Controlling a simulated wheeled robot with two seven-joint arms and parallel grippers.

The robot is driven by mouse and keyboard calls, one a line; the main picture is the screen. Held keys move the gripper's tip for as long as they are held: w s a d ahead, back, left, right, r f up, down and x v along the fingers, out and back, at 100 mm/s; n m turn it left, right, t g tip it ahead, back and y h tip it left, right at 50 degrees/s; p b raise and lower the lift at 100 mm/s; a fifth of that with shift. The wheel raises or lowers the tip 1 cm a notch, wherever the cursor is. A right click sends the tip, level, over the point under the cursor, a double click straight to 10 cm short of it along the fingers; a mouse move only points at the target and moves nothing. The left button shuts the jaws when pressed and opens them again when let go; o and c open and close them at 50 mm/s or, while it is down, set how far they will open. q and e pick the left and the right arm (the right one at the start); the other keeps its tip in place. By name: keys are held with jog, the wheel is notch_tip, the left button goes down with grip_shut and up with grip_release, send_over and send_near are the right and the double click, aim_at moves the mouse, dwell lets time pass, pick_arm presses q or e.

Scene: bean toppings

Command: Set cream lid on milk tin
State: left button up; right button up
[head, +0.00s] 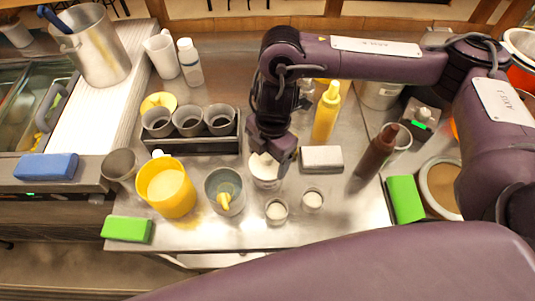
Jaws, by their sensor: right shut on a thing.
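My right gripper (272,155) points down over the middle of the steel counter. It is shut on a small cream lid (261,166), partly hidden by the fingers. A whitish tin (266,183) stands upright directly below, and appears to be the milk tin. The lid is at the tin's mouth, but I cannot tell whether it touches the rim or sits level. My left gripper is not in view.
A grey cup (224,193) and a yellow container (166,189) stand left of the tin. Two small white cups (276,211) (312,200) stand in front and right. A white block (321,159), a yellow bottle (326,113) and a brown bottle (374,158) are to the right.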

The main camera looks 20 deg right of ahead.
jog(key=shift+r, duration=0.1)
jog(key=o, duration=0.8)
jog(key=shift+c, duration=0.2)
notch_tip(320, 180, up, 6)
jog(key=p, duration=0.6)
jog(key=shift+p, duration=0.3)
jog(key=shift+s, duration=0.1)
